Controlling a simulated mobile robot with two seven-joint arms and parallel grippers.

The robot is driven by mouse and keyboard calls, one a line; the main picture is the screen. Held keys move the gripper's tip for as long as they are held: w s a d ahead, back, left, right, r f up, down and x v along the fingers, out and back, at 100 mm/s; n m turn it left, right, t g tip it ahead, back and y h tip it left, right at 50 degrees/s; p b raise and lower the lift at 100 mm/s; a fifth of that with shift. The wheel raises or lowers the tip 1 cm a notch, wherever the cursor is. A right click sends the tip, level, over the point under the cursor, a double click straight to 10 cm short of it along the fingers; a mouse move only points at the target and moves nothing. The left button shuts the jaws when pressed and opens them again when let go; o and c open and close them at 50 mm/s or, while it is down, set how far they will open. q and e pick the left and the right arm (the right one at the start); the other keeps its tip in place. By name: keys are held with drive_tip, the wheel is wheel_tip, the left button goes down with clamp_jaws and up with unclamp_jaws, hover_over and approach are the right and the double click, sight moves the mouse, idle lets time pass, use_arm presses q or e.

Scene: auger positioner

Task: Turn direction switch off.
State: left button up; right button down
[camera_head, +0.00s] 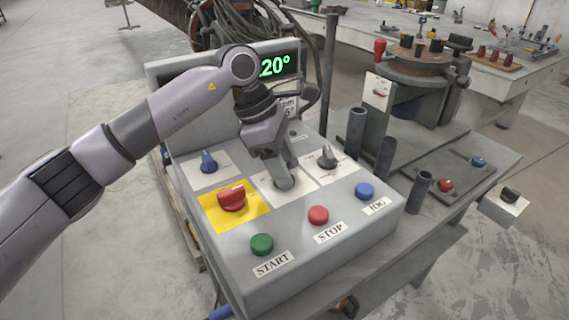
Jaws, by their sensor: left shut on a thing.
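A grey control box (315,262) stands in the middle with several knobs and buttons on its sloped top. My left gripper (279,168) reaches down to the top and is shut on the middle grey switch (285,184), which sits on a white plate. The gripper hides most of this switch and its label, so I cannot read whether it is the direction switch or how it is set. A dark grey knob (327,158) sits on a white plate just to its right. My right gripper is not in view.
Near the gripper are a blue knob (209,161) and a red knob (232,198) on a yellow plate. Green START (262,244), red STOP (318,215) and blue JOG (364,191) buttons line the front. A display (276,66) reading "20°" stands behind, partly covered by my arm.

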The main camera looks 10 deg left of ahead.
use_arm(q)
drive_tip(key=n+t+b, duration=0.1)
drive_tip(key=n, duration=0.1)
drive_tip(key=n+b, duration=0.1)
drive_tip(key=n, duration=0.2)
drive_tip(key=shift+t, duration=0.4)
drive_tip(key=shift+n+t+y, duration=0.3)
drive_tip(key=shift+n, duration=0.4)
drive_tip(key=shift+n+t+b, duration=0.3)
drive_tip(key=shift+n+b, duration=0.35)
drive_tip(key=shift+n, duration=0.35)
drive_tip(key=shift+y, duration=0.3)
drive_tip(key=shift+w, duration=0.1)
drive_tip(key=o, duration=1)
drive_tip(key=shift+o, duration=0.2)
drive_tip(key=shift+r, duration=0.1)
